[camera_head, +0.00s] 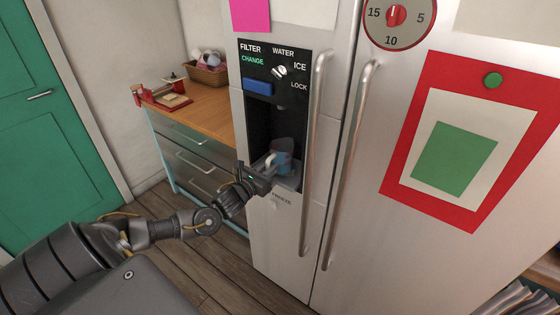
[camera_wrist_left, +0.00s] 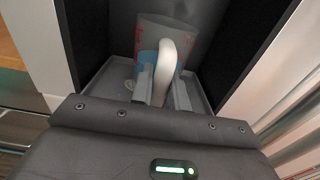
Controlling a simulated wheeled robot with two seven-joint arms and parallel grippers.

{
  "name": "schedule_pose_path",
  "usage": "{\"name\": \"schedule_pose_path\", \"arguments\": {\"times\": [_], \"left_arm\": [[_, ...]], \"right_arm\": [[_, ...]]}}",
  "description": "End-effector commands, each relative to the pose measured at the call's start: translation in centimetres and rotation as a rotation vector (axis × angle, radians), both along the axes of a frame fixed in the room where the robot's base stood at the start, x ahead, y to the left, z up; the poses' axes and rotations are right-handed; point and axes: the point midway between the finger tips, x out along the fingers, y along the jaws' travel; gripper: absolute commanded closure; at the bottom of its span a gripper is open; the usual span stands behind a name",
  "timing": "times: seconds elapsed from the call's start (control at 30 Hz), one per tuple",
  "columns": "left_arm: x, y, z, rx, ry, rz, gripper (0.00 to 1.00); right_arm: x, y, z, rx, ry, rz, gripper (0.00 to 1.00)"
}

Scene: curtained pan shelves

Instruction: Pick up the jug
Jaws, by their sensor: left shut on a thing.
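The jug (camera_head: 284,158) stands in the dispenser recess of the fridge. It looks bluish and partly see-through, with a pale handle. In the left wrist view the jug (camera_wrist_left: 183,38) is behind its white curved handle (camera_wrist_left: 165,68). My left gripper (camera_head: 268,172) reaches into the recess from the left. In the left wrist view its two fingers (camera_wrist_left: 161,88) are on either side of the handle, shut on it. The jug's base is largely hidden by the gripper, so I cannot tell whether it touches the tray. My right gripper is not in view.
The recess has dark side walls and a grey drip tray (camera_wrist_left: 112,88). A blue dispenser lever (camera_head: 257,87) is above. Long vertical fridge handles (camera_head: 314,150) stand just right of the recess. A wooden-topped drawer cabinet (camera_head: 205,120) is at the left, with a basket (camera_head: 208,74) on it.

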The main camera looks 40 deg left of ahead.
Motion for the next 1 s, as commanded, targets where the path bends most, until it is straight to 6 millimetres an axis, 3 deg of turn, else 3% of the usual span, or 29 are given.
{"name": "schedule_pose_path", "arguments": {"times": [0.63,0.77,1.0], "left_arm": [[0.0,0.1,1.1,0.001,-0.006,-0.001,1.00],[0.0,0.1,3.0,0.003,-0.010,-0.002,1.00],[-3.5,-2.9,8.4,-0.001,-0.008,-0.006,1.00]], "right_arm": [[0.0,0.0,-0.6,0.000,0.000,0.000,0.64],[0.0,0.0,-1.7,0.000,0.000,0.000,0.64],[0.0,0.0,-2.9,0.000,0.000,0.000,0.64]]}}
